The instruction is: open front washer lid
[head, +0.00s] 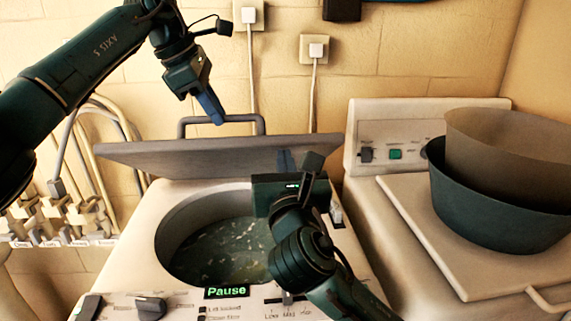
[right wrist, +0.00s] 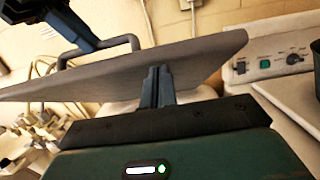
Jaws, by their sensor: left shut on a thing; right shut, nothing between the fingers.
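The front washer (head: 118,250) has a round tub opening showing water and suds with small bits. Its grey lid (head: 175,157) is raised and tilted up behind the opening, and it also spans the right wrist view (right wrist: 85,80). The lid's bar handle (head: 262,124) is at its far upper side. My left gripper (head: 218,120) is shut on the handle. My right gripper (head: 286,160) is shut and empty, over the right side of the opening, in front of the lid's underside. Its closed fingers show against the lid in the right wrist view (right wrist: 157,75).
A second washer (head: 440,265) stands at the right with its lid down, carrying a dark green basin (head: 480,215) and a brown one (head: 515,150). Taps and hoses (head: 60,205) are at the left wall. Wall sockets (head: 315,50) are above.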

